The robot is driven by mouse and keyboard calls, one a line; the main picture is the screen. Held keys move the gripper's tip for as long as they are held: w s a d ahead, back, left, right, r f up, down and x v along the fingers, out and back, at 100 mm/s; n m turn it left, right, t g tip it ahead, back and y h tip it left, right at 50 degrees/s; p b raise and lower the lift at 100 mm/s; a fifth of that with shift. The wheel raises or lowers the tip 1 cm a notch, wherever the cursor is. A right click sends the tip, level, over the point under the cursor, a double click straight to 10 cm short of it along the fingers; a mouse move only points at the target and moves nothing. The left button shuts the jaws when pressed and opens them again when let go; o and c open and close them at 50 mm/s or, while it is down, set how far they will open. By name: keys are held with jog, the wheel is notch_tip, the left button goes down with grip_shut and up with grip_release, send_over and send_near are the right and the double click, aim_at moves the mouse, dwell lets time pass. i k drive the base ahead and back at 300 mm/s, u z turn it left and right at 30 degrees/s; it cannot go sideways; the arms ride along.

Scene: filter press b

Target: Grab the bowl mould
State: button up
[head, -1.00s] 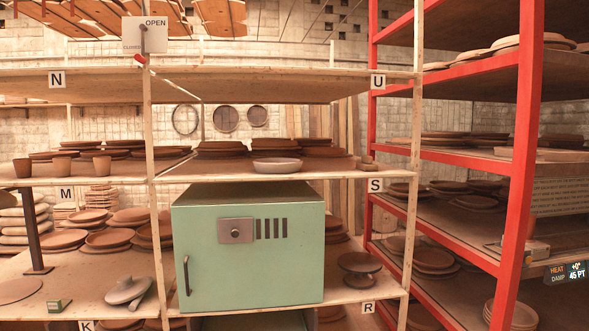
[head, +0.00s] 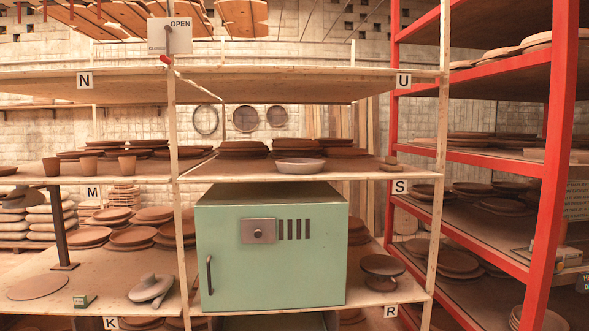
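A pale grey-white shallow bowl form (head: 300,165), which looks like the bowl mould, sits at the front edge of the middle shelf, above the green cabinet. Stacks of brown plates stand just behind it. A second grey rounded piece with a knob (head: 149,288) lies on the lower shelf at the left; I cannot tell for sure what it is. My gripper is not in view.
The green cabinet (head: 272,255) fills the lower middle shelf, its front near the shelf edge. Wooden posts (head: 179,220) and (head: 436,200) flank that bay. A red rack (head: 552,200) stands at the right. Small brown cups (head: 89,165) stand at the left on the middle shelf.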

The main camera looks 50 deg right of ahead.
aim_at(297, 167)
jog(key=u, duration=0.1)
jog(key=i, duration=1)
jog(key=u, duration=0.35)
